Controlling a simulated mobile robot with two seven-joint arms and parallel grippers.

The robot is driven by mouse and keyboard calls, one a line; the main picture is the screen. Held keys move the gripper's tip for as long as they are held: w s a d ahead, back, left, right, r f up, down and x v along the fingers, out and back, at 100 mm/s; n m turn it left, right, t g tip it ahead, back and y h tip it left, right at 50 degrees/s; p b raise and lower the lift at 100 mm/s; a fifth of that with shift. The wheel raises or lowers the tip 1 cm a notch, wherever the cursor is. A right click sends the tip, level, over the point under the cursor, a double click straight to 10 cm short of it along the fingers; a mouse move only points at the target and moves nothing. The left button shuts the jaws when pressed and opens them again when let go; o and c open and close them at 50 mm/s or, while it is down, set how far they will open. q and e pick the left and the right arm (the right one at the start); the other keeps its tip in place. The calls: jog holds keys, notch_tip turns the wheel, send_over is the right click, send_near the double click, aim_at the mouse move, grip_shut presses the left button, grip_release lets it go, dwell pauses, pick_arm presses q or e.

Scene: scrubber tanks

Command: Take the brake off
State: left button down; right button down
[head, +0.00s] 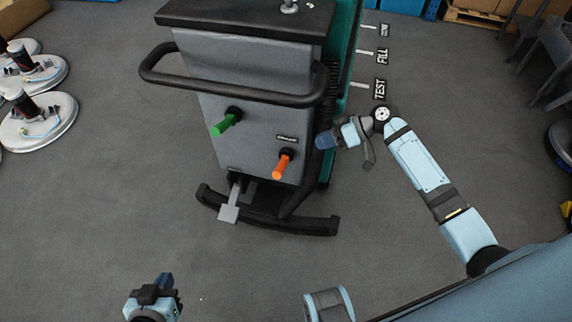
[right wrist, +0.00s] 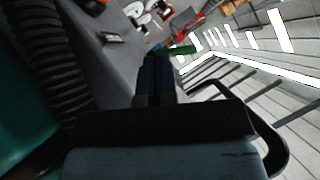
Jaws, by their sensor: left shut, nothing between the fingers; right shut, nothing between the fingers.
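The grey scrubber tank (head: 262,110) stands in the middle of the head view. A light grey pedal (head: 229,212) sticks out low at its front; it looks like the brake, but no label shows on it. A green lever (head: 225,124) and an orange lever (head: 282,166) stick out of the front panel. My right gripper (head: 324,140) is shut and empty beside the panel's right edge, up and right of the orange lever. In the right wrist view its shut fingers (right wrist: 155,75) point toward the green lever (right wrist: 182,50). My left gripper (head: 165,280) is shut and empty, low and left of the pedal.
A black handle bar (head: 230,94) rings the tank's upper front, and a black curved bumper (head: 300,225) runs along its foot. A ribbed black hose (right wrist: 45,60) is close on the left in the right wrist view. Floor between my left gripper and the pedal is clear.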

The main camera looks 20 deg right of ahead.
jog(key=shift+a, duration=0.1)
send_over(281, 167)
jog(key=d, duration=0.3)
notch_tip(281, 167, down, 5)
pick_arm(q)
jog(key=shift+w+d+f+b, duration=0.1)
jog(key=shift+b, duration=0.55)
pick_arm(e)
jog(key=shift+s+a+f, duration=0.25)
jog(key=shift+a+f, duration=0.05)
jog(key=shift+f, duration=0.3)
jog(key=shift+s+a+f, duration=0.3)
jog(key=shift+f, duration=0.3)
jog(key=shift+s+a+f, duration=0.25)
jog(key=shift+a+f, duration=0.05)
jog(key=shift+f, duration=0.3)
pick_arm(q)
jog(key=shift+f, duration=0.1)
